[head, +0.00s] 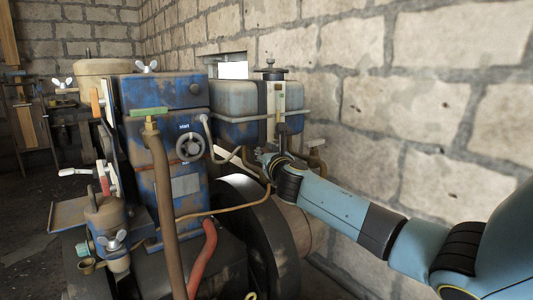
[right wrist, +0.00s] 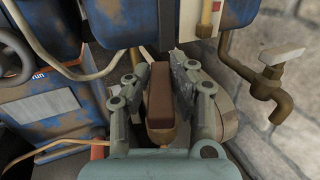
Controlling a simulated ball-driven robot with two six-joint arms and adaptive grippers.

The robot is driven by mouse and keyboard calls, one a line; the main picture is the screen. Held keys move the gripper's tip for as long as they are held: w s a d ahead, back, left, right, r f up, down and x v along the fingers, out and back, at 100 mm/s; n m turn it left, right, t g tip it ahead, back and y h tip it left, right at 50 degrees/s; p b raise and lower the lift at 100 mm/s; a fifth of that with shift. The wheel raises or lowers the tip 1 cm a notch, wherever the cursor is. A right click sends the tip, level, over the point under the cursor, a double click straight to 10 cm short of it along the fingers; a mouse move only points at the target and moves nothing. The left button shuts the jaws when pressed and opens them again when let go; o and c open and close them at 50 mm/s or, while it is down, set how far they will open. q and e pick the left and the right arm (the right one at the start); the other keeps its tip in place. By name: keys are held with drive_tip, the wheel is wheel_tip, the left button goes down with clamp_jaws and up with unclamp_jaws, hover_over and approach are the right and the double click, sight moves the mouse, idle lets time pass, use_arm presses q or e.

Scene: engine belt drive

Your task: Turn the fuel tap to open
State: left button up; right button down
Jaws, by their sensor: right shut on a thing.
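My right gripper (head: 271,158) is behind the blue engine, below the grey-blue tank (head: 238,103). In the right wrist view the right gripper (right wrist: 157,66) has its two fingers on either side of a reddish-brown block-shaped handle (right wrist: 159,95) and is shut on it. I cannot tell for sure whether this handle is the fuel tap's lever. A brass tap (right wrist: 270,82) with a pale flat handle stands to the right, apart from the fingers. The brass tap also shows in the head view (head: 317,158), just right of the gripper. My left gripper is not in view.
The blue engine block (head: 180,190) with a handwheel (head: 190,147) stands left of the gripper. A dark flywheel (head: 262,240) lies below. A brown pipe (head: 162,210) and a red hose (head: 205,255) rise in front. The stone wall (head: 430,110) is close behind and right.

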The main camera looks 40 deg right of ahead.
drive_tip(key=n+t+y, duration=0.1)
drive_tip(key=y, duration=0.1)
drive_tip(key=shift+d+n+y+p, duration=0.1)
drive_tip(key=shift+n+y+p, duration=0.2)
drive_tip(key=shift+n+p, duration=0.1)
drive_tip(key=shift+n+t+y, duration=0.3)
drive_tip(key=shift+n+y, duration=0.2)
drive_tip(key=shift+y, duration=0.2)
drive_tip(key=shift+n+t+y+b, duration=0.3)
drive_tip(key=shift+n+y+b, duration=0.45)
drive_tip(key=shift+y, duration=0.65)
drive_tip(key=c, duration=1.2)
unclamp_jaws()
drive_tip(key=shift+o, duration=0.2)
